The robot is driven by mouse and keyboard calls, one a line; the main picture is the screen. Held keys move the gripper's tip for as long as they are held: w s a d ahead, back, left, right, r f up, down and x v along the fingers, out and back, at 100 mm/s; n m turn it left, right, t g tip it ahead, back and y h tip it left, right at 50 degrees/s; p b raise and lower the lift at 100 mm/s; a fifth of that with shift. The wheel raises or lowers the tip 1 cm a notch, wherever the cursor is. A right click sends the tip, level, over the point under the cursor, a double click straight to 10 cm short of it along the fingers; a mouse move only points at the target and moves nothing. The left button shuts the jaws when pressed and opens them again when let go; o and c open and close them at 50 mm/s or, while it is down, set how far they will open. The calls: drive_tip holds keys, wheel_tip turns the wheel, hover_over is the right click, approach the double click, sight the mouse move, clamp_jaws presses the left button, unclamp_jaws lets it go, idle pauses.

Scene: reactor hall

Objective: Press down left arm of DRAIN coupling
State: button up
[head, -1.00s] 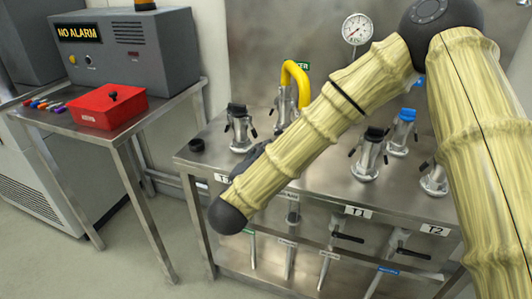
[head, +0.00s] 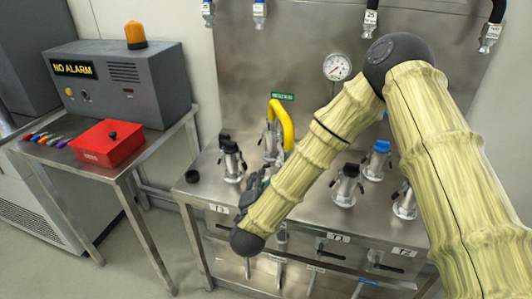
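Several metal cam-lever couplings stand on a steel bench (head: 310,222). No DRAIN label is readable, so I cannot tell which one is DRAIN. A black-capped coupling (head: 231,162) with side arms stands at the left. Behind it, a coupling (head: 270,142) carries a yellow hose (head: 287,122). Another black-capped coupling (head: 346,186), a blue-capped coupling (head: 377,160) and a partly hidden coupling (head: 405,204) stand to the right. My gripper (head: 252,190) is near the bench's front edge, right of and in front of the left coupling. My arm mostly hides it; its fingers and any contact are unclear.
A pressure gauge (head: 337,67) is on the back panel. Hose ends (head: 259,14) hang along the top. A black cap (head: 192,176) lies at the bench's left end. A side table holds a red box (head: 107,143) and a grey alarm unit (head: 125,84). Valve handles sit below the bench top.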

sight(266, 165)
drive_tip(key=w+y+p, duration=0.1)
drive_tip(key=w+p, duration=0.1)
drive_tip(key=p, duration=0.3)
drive_tip(key=w+d+n+y+p, duration=0.1)
drive_tip(key=w+p, duration=0.2)
drive_tip(key=p, duration=0.2)
drive_tip(key=w+d+f+g+y+p, duration=0.1)
drive_tip(key=w+p, duration=0.1)
drive_tip(key=p, duration=0.2)
drive_tip(key=shift+w+n+p, duration=0.35)
drive_tip(key=shift+n+p, duration=0.05)
drive_tip(key=shift+w+f, duration=0.25)
drive_tip(key=shift+w, duration=0.55)
clamp_jaws()
